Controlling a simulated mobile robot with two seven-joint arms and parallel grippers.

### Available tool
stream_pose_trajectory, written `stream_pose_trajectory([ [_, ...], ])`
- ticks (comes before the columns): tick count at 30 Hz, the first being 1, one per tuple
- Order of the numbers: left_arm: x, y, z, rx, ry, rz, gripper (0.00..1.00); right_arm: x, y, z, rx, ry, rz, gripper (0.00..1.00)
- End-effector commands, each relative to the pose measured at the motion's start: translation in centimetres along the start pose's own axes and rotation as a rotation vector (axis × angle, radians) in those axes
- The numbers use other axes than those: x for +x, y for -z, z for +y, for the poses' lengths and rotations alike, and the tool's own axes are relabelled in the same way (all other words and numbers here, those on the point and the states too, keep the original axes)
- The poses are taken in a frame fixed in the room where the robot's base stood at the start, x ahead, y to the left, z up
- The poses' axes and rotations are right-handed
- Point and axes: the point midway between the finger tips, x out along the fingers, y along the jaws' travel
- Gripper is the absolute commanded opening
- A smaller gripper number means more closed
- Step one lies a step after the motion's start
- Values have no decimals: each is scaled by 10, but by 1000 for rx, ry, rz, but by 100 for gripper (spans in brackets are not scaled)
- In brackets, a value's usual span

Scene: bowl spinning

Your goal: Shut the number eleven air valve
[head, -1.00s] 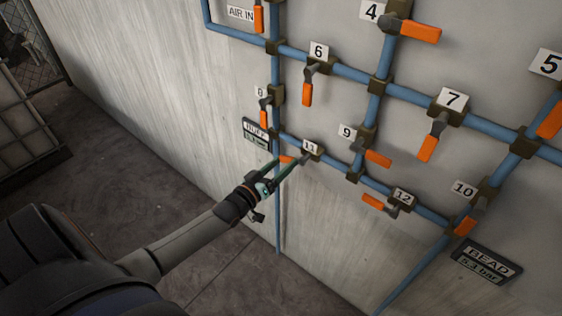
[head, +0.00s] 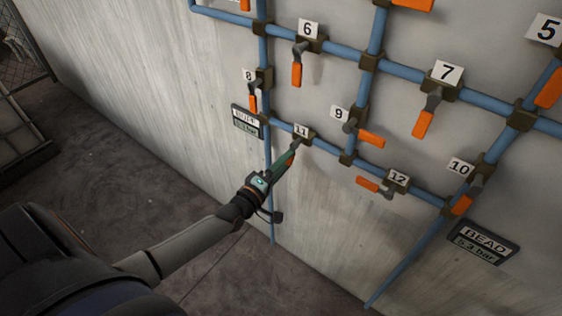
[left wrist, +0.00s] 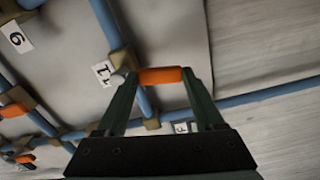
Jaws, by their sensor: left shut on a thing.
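The number eleven valve (head: 303,139) sits on a sloping blue pipe on the wall, with its white 11 tag above it. Its orange handle (left wrist: 160,76) lies between the fingers of my left gripper (head: 290,158). The gripper is shut on that handle, and its fingers partly hide it in the head view. The handle points down and left from the valve, across the pipe's line. In the left wrist view the tag (left wrist: 103,73) shows beside the handle's grey stem. My right gripper is not in view.
Valve 9 (head: 371,139) and valve 12 (head: 367,184) are to the right, valve 8 (head: 253,103) to the upper left. A gauge plate (head: 246,121) is near valve 8. A BEAD plate reading 5.3 bar (head: 478,242) is at lower right. The wall below is bare.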

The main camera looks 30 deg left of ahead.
Motion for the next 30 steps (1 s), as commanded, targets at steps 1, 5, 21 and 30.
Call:
stream_pose_trajectory([
  [1, 0, -2, -1, -34, 1, 0, 0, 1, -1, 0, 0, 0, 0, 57],
  [5, 0, -6, 0, -108, 0, 0, 0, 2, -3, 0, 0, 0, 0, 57],
  [21, 0, -12, 1, -223, 1, 1, 0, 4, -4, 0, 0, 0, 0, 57],
  [30, 0, -12, 1, -226, 1, 0, 73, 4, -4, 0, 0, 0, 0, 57],
])
